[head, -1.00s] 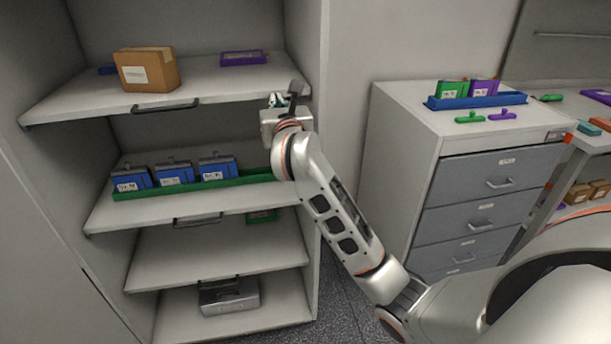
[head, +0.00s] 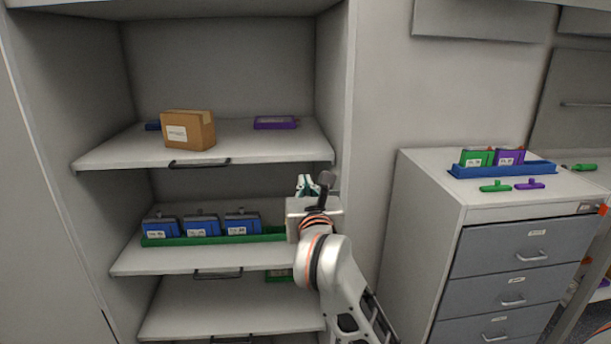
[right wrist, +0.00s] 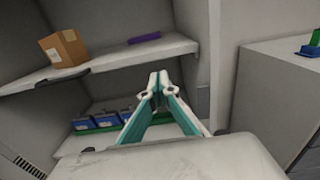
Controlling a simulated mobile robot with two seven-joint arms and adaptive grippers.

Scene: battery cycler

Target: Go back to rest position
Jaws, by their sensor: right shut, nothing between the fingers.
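My right gripper (head: 307,184) is in front of the right part of the shelf unit, at about the height between its upper and middle shelves. In the right wrist view its teal fingers (right wrist: 159,82) meet at the tips, shut with nothing between them. It touches nothing that I can see. My left gripper is not in view.
A cardboard box (head: 188,130) and a purple case (head: 275,123) lie on the upper shelf. Several blue batteries (head: 201,225) stand in a green tray (head: 267,238) on the middle shelf. A drawer cabinet (head: 424,205) at right carries a blue tray (head: 502,170).

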